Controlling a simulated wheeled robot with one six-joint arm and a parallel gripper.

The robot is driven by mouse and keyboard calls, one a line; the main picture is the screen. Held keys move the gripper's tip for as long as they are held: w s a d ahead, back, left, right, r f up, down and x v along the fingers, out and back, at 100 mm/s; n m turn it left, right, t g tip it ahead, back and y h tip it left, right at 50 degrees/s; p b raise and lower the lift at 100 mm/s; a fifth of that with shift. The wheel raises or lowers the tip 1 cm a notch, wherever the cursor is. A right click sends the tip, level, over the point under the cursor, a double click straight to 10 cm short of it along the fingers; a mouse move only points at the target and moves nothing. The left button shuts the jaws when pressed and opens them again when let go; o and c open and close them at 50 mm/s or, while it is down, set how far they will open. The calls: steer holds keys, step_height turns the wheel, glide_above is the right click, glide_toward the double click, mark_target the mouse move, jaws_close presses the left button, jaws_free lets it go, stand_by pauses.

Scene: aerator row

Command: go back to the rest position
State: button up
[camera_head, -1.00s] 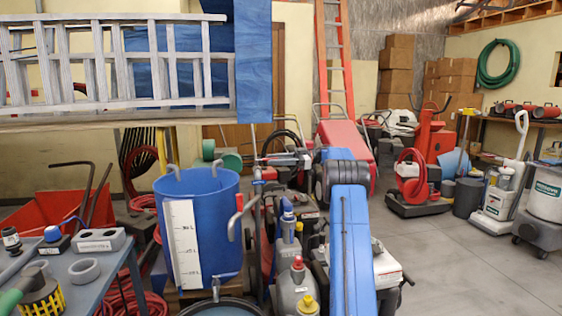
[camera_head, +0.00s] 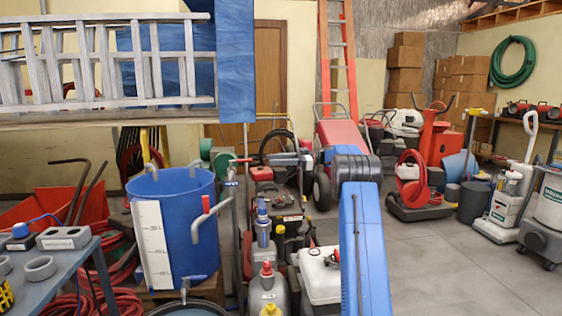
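My gripper is not in view, so its state and what it may hold cannot be seen. The task names no other object. The head view shows a crowded row of machines. A red machine (camera_head: 338,133) with a dark wheel stands in the middle. A white canister (camera_head: 320,275) and a grey bottle with a red cap (camera_head: 267,290) are close at the front.
A blue bucket (camera_head: 200,240) with a white scale stands at left, next to a grey table (camera_head: 65,275). A ladder (camera_head: 110,65) lies on a high shelf. Floor machines (camera_head: 420,200) and a white upright cleaner (camera_head: 507,205) are at right. Grey floor (camera_head: 450,265) is open at lower right.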

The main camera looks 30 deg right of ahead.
steer(key=shift+d, duration=0.25)
steer(key=shift+r, duration=0.1)
stand_by(0.3)
